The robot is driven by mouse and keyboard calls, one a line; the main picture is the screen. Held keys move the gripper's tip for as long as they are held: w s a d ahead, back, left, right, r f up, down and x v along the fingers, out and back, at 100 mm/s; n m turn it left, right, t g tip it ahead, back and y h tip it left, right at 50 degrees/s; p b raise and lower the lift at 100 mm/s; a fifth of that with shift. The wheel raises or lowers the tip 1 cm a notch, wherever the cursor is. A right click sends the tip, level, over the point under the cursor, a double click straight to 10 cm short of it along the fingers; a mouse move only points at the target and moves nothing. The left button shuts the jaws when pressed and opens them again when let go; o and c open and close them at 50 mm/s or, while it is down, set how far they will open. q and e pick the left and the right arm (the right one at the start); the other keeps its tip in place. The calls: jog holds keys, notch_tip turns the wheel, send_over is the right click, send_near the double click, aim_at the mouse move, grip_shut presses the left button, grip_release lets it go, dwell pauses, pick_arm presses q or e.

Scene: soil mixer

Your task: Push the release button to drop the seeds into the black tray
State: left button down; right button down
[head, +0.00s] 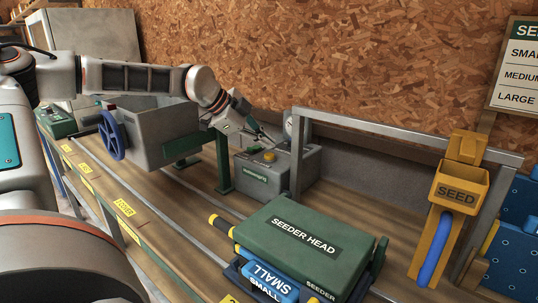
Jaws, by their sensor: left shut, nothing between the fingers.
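My left gripper (268,137) reaches in from the left, shut and empty. Its tips are just above and beside a grey control box (300,165) with a yellow button (269,156) on top. I cannot tell whether the fingertips touch the box. The green seeder head (270,235) sits on the bench at front centre, with a blue plate marked SMALL (268,279) at its front. I cannot make out a black tray; the seeder head may hide it. My right gripper is not in view.
A grey bin with a blue handwheel (111,135) stands at the left. A grey metal frame (400,132) spans the bench behind the seeder head. A yellow SEED hopper (458,190) with a blue tube stands at the right. Bench rails run between them.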

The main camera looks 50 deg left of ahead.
aim_at(267, 154)
pick_arm(q)
jog(key=shift+r, duration=2.5)
